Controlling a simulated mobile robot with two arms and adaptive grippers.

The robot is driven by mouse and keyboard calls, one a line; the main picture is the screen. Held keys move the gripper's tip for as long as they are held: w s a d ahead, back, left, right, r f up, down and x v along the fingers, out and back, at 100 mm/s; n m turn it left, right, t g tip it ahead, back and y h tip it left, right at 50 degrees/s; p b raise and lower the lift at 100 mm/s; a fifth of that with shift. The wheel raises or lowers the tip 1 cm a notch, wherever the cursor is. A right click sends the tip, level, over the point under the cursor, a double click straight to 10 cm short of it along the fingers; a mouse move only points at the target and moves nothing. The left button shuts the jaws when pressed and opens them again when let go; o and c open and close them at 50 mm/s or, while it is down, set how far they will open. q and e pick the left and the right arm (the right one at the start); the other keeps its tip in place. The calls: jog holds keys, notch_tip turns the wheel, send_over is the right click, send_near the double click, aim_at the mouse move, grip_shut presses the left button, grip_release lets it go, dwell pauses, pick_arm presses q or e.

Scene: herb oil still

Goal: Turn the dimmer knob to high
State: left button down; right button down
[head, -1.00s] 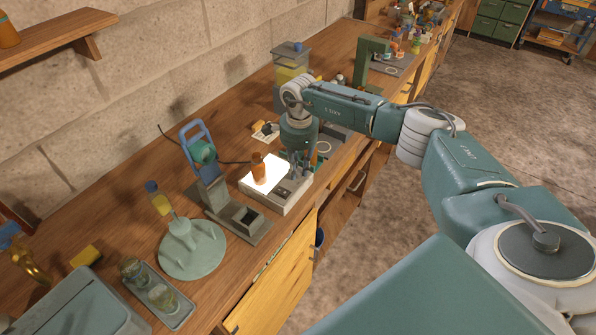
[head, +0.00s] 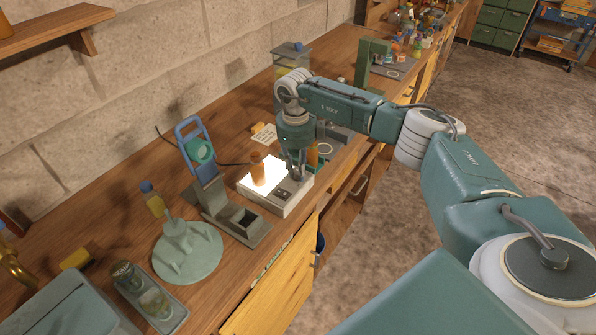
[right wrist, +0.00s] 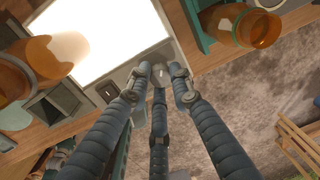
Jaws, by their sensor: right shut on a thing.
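The light box (head: 265,204) stands on the bench with its white top panel (head: 265,165) glowing brightly. It fills the upper left of the right wrist view, where its lit panel (right wrist: 110,38) also shows. My right gripper (head: 298,174) points down at the right end of the box. In the right wrist view, its fingers (right wrist: 159,78) are closed around the small grey dimmer knob (right wrist: 158,70) on the box's control strip. The fingers mostly hide the knob, and its pointer setting cannot be read. A dark rocker switch (right wrist: 108,92) sits beside it. My left gripper is not in view.
An amber bottle (head: 258,169) stands on the lit panel, close to my right gripper. A grey-green stand with a blue frame (head: 192,140) is left of the box. An amber jar (right wrist: 243,24) is close on the other side. The bench's front edge is near.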

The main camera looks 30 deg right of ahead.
aim_at(296, 172)
jog(key=m+b, duration=0.1)
jog(key=m, duration=0.4)
jog(key=shift+w+r+m, duration=0.1)
jog(key=shift+w+m, duration=0.05)
jog(key=shift+m, duration=0.15)
jog(key=m, duration=0.5)
jog(key=shift+r, duration=0.1)
jog(key=shift+w, duration=0.1)
jog(key=c, duration=1.5)
grip_release()
jog(key=shift+c, duration=0.2)
notch_tip(296, 172, up, 12)
jog(key=shift+a, duration=0.2)
